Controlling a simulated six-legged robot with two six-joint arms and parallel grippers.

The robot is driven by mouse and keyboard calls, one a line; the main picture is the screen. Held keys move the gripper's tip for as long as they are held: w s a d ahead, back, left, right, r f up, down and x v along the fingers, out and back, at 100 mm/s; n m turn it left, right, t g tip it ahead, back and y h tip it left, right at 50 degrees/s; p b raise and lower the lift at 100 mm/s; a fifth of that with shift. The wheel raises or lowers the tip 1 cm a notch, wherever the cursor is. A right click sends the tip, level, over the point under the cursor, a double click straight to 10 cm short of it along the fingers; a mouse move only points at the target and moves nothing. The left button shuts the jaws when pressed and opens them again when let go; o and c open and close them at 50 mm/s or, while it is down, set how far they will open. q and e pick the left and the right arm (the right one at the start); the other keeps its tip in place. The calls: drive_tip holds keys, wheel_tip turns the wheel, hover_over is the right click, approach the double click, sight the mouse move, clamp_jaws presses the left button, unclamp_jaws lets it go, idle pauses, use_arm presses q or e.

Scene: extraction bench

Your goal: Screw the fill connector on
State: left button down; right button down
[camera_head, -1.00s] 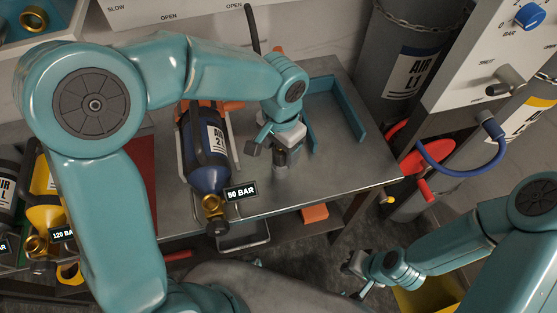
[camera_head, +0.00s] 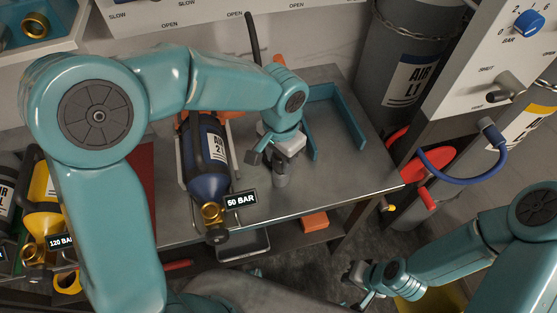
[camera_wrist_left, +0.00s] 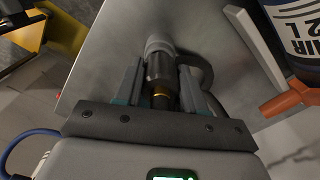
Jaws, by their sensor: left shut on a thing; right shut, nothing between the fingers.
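My left gripper (camera_head: 280,158) is shut on the fill connector (camera_head: 280,178), over the bench right of the blue bottle. In the left wrist view the connector (camera_wrist_left: 159,66) is a dark cylinder with a grey collar and a brass band, between the fingers (camera_wrist_left: 162,85). A dark hose curves beside it. The blue bottle (camera_head: 207,165), marked AIR 2, lies in a cradle with its brass valve (camera_head: 213,212) toward the front edge, beside a 50 BAR tag. The connector is apart from this valve. My right gripper (camera_head: 357,277) is shut and empty, low right, off the bench.
A teal open-sided bracket (camera_head: 350,118) stands on the bench's (camera_head: 340,185) right part. A yellow bottle (camera_head: 42,190) with a 120 BAR tag is at left. A grey AIR L1 cylinder (camera_head: 395,85), blue hose (camera_head: 460,172) and control panel (camera_head: 505,50) are at right.

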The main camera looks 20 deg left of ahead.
use_arm(q)
drive_tip(key=shift+r+p, duration=1.15)
drive_tip(key=shift+r, duration=0.55)
drive_tip(key=shift+r, duration=0.1)
wheel_tip(320, 180, up, 7)
drive_tip(key=p, duration=0.5)
drive_tip(key=shift+p, duration=0.35)
drive_tip(key=shift+s+a, duration=0.2)
drive_tip(key=shift+s, duration=0.05)
drive_tip(key=s+a+b, duration=0.1)
drive_tip(key=s+a, duration=0.3)
drive_tip(key=s, duration=0.4)
drive_tip(key=s+a+b, duration=0.2)
drive_tip(key=s+a, duration=0.3)
drive_tip(key=s, duration=0.2)
drive_tip(key=shift+s, duration=0.4)
drive_tip(key=shift+f, duration=0.2)
